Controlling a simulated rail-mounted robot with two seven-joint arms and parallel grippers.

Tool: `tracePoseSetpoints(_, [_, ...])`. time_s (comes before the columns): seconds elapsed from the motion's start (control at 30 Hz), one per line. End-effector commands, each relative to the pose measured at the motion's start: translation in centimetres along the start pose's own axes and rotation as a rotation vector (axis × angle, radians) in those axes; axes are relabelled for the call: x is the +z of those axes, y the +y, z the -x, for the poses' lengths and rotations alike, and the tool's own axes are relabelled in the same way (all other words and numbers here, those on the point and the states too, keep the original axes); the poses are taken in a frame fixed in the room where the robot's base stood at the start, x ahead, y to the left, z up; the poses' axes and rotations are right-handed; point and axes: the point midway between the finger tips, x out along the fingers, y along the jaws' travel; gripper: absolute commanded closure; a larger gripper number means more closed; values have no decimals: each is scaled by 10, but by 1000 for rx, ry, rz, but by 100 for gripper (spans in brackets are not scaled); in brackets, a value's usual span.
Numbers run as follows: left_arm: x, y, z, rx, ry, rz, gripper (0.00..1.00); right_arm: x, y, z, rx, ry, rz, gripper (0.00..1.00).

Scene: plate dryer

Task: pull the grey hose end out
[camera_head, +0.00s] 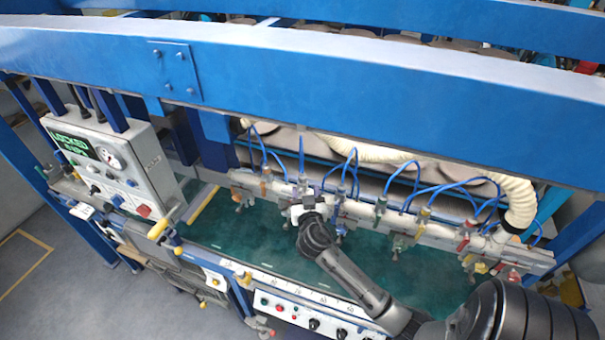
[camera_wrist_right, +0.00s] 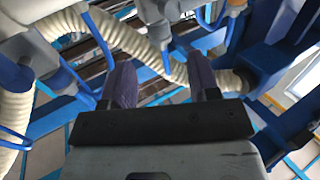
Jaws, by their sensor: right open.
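My right gripper (camera_head: 308,203) is at the pale pipe manifold (camera_head: 365,211) in the head view, near its left-middle part. In the right wrist view its two dark purple fingers (camera_wrist_right: 163,82) stand apart, with no object visibly held between them. A ribbed cream hose (camera_wrist_right: 125,38) crosses behind the fingers, and thin blue hoses (camera_wrist_right: 99,38) run beside it. In the head view a ribbed cream hose (camera_head: 517,195) curves down to the manifold's right end. I cannot tell which piece is the grey hose end. My left gripper is not in view.
A thick blue beam (camera_head: 330,88) spans above the manifold. Thin blue hoses (camera_head: 420,190) loop up from several coloured fittings. A control box (camera_head: 105,160) with a lit LOCKED display stands at the left. The green surface (camera_head: 240,230) below the manifold is mostly clear.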

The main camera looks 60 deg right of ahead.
Motion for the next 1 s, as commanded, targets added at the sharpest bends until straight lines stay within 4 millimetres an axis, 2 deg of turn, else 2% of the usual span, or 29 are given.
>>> tracePoseSetpoints(0.03, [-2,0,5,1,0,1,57,-3,0,-11,0,1,4,45])
tracePoseSetpoints(0.2, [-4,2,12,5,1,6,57,-2,0,-38,1,0,3,45])
tracePoseSetpoints(0.4, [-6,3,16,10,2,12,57,-1,0,-60,0,0,3,45])
tracePoseSetpoints(0.6, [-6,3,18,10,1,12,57,0,0,-69,0,-1,2,45])
tracePoseSetpoints(0.93, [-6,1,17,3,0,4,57,0,0,-71,0,-1,2,45])
tracePoseSetpoints(1.0, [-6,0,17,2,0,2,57,0,0,-71,0,-1,1,51])
